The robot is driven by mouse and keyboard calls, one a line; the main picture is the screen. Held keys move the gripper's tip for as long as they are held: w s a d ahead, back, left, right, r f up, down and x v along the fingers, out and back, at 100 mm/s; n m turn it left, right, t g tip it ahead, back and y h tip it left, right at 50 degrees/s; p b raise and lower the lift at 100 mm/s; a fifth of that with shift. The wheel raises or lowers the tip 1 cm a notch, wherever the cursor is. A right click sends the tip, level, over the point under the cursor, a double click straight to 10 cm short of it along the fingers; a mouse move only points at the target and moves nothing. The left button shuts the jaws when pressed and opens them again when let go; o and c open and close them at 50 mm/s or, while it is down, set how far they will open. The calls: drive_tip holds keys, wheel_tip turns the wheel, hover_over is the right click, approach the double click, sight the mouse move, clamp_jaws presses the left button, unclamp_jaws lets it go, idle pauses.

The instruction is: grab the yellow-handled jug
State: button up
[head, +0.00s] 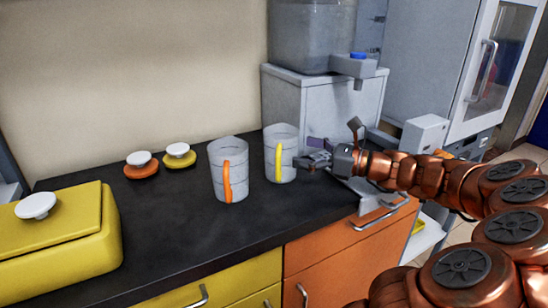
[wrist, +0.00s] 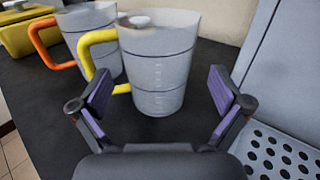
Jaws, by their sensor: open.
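The yellow-handled jug (head: 285,141) stands upright on the dark counter in the head view, its yellow handle (head: 278,163) facing the front. In the wrist view the same jug (wrist: 160,65) is just ahead, with its handle on the left side. My gripper (head: 312,159) is at the jug's right in the head view. In the wrist view my gripper (wrist: 158,95) is open and empty. Its purple-padded fingers are spread to either side of the jug's lower body. The left finger is near the bottom of the handle; I cannot tell whether they touch.
An orange-handled jug (head: 222,180) stands close by, left of the yellow-handled one. An orange lid (head: 142,170) and a yellow lid (head: 180,161) lie behind it. A yellow box (head: 75,230) is at the left. A grey machine (head: 325,105) stands behind my gripper. The front counter is clear.

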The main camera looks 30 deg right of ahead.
sight(275, 143)
drive_tip(key=shift+r+b+x, duration=0.15)
drive_tip(key=shift+b+x, duration=0.05)
drive_tip(key=shift+x, duration=1.05)
drive_tip(key=shift+r+b+x, duration=0.15)
drive_tip(key=shift+x, duration=1.15)
drive_tip(key=shift+r+b+x, duration=0.2)
drive_tip(key=shift+x, duration=1.05)
drive_tip(key=shift+s+a, duration=0.1)
drive_tip(key=shift+a, duration=0.05)
drive_tip(key=c, duration=0.9)
